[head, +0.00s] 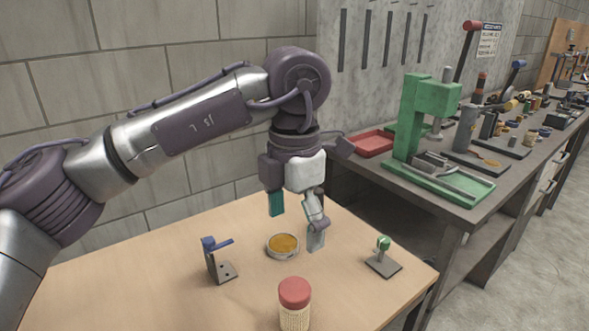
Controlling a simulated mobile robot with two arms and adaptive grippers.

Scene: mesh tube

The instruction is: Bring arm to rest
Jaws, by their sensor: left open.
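My left arm comes in from the left and reaches over the light wooden table (130,285). My left gripper (297,221) points down with its fingers apart and nothing between them. It hangs close above a round metal dish with an orange-yellow fill (283,244). I cannot tell the exact gap between fingertips and table. My right gripper is not in view.
A small blue-handled stand (216,262) is left of the dish, a green-topped stand (383,258) right, and a red-capped jar (294,305) in front. A workbench with a green press (425,130) and red tray (372,144) stands right. The table's left part is clear.

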